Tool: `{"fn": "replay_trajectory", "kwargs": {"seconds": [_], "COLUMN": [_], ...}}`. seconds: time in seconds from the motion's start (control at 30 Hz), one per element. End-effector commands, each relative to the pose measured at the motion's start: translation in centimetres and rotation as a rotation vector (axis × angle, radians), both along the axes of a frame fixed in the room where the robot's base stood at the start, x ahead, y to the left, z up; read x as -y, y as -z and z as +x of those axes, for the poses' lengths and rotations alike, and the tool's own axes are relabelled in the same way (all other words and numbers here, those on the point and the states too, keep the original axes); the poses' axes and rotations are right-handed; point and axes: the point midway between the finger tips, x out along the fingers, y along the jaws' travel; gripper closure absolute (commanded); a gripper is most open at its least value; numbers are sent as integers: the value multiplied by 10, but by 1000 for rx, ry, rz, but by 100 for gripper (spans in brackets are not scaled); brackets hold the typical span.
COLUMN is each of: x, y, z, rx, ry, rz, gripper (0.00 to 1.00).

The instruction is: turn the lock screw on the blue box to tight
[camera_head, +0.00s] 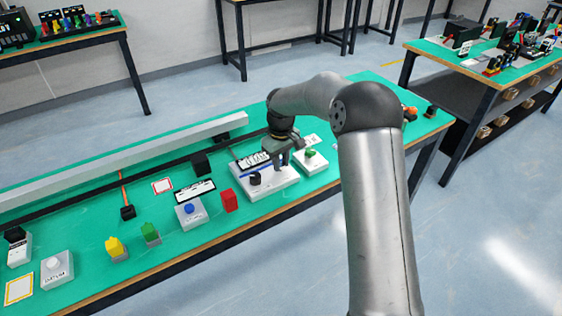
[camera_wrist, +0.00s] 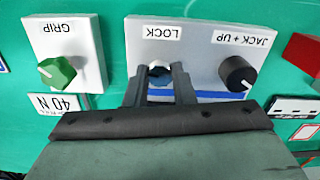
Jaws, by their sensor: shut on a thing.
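The box with the lock screw is a white block (camera_head: 285,182) with a blue stripe, on the green table. In the wrist view this box (camera_wrist: 205,58) carries the labels LOCK and JACK + UP. My gripper (camera_head: 278,165) reaches down over the box. In the wrist view my gripper (camera_wrist: 158,82) has one finger on each side of the lock screw and is shut on it. The screw's turn angle cannot be read.
A black JACK + UP knob (camera_wrist: 237,73) is close beside the fingers. A white GRIP box (camera_wrist: 85,40) with a green knob (camera_wrist: 57,72) stands on the other side. A red block (camera_head: 229,200) and a blue-button box (camera_head: 192,213) lie left along the table.

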Motion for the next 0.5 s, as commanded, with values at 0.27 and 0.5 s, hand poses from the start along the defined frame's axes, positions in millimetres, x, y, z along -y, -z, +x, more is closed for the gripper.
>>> {"fn": "replay_trajectory", "kwargs": {"seconds": [0.27,0.5], "x": [-1,-1], "y": [-1,-1], "z": [0,0], "rx": [1,2], "ry": [261,491], "rz": [0,0], "gripper": [100,100]}}
